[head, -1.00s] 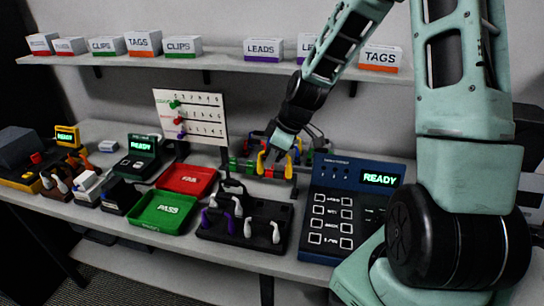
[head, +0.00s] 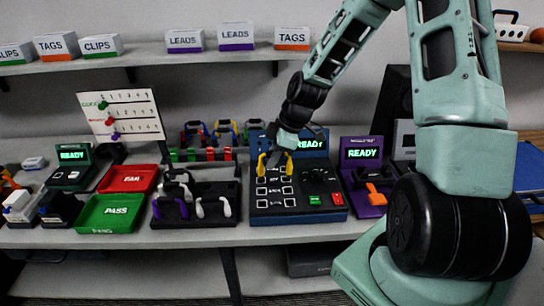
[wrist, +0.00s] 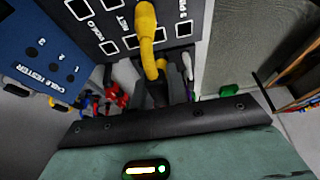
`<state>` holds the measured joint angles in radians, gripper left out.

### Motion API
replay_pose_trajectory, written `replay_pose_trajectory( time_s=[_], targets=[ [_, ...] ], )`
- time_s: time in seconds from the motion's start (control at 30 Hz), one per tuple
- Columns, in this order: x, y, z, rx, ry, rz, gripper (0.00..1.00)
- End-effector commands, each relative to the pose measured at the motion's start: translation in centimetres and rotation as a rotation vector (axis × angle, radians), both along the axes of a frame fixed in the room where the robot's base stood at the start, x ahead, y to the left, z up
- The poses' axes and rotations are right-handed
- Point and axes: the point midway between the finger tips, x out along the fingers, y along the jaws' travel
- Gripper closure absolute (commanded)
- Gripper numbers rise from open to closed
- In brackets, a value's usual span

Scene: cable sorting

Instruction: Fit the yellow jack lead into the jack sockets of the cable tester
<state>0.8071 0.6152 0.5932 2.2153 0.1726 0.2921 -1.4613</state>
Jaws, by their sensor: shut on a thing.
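The yellow jack lead (head: 263,166) is held in my gripper (head: 278,152), above and in front of the cable tester. It also shows in the wrist view as a bent yellow piece (wrist: 147,35) that runs down between the dark fingers. The lead's plug ends look apart from the sockets.
Left of the tester stands a black holder (head: 212,190) with grey and purple leads. Behind it is a rack (head: 207,155) of coloured leads. A purple tester (head: 360,172) with an orange piece stands close on the right. Red (head: 132,178) and green (head: 110,212) trays lie further left.

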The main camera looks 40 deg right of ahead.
Motion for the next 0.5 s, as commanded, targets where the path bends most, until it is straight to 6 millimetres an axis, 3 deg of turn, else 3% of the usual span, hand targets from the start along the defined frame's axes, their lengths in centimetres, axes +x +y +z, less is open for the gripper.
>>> replay_pose_trajectory(
  time_s=[0.5],
  targets=[
    [0.0,0.0,-4.5,0.000,0.000,-0.001,1.00]
  ],
)
